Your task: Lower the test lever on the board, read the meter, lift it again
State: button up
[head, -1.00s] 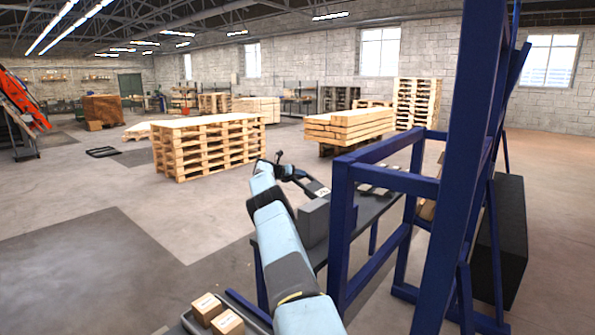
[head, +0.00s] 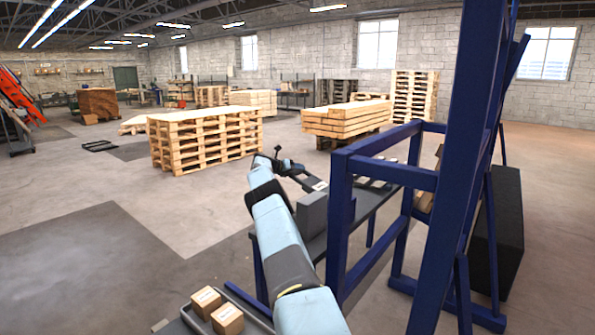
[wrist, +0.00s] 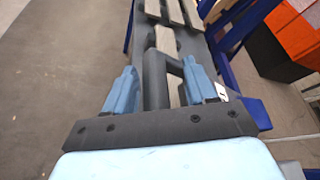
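My gripper (wrist: 162,92) shows in the wrist view as two blue fingers held apart. A dark grey upright bar (wrist: 154,75) and a dark arched piece stand in the gap between or just beyond them. I cannot tell whether the fingers touch these, or whether either is the test lever. In the head view my gripper end is small, above the dark bench (head: 372,211), near a grey box (head: 312,213). A small white label (wrist: 221,92) shows beside the right finger. No meter face or reading can be made out in either view.
A blue frame (head: 338,215) stands close on the right, beside the bench. Two small cartons (head: 228,318) sit in a tray at the bottom. Grey slats (wrist: 172,12) lie farther along the bench. Pallet stacks (head: 205,140) stand beyond; open floor lies left.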

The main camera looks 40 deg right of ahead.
jog(key=shift+r, duration=0.1)
jog(key=v, duration=1.3)
jog(key=shift+a, duration=0.3)
jog(key=s+a+r+m+t+y, duration=0.1)
jog(key=s+a+r+m+y, duration=0.3)
jog(key=s+a+r+m, duration=0.65)
jog(key=s+a+r+m+t+y, duration=0.2)
jog(key=s+a+r+m+y, duration=0.3)
jog(key=s+a+r, duration=1)
jog(key=s+a+f+m+y, duration=0.1)
jog(key=s+a+m, duration=0.1)
jog(key=s+a, duration=0.35)
jog(key=s+a+f+m+t+y, duration=0.1)
jog(key=s+a, duration=0.1)
jog(key=s, duration=0.6)
jog(key=s+a+f+m+y, duration=0.1)
jog(key=s+a+m, duration=0.15)
jog(key=s, duration=0.45)
jog(key=s+a+f+m, duration=0.1)
jog(key=s+a+f, duration=0.1)
jog(key=s, duration=0.3)
jog(key=s+a+f+m+y, duration=0.1)
jog(key=s+a+f, duration=0.1)
jog(key=s+a, duration=0.2)
jog(key=s+a+f+m+t+y, duration=0.1)
jog(key=s+a+f, duration=0.2)
jog(key=s, duration=0.4)
jog(key=shift+s+a+m, duration=0.3)
jog(key=shift+a+m, duration=0.1)
jog(key=shift+a, duration=0.2)
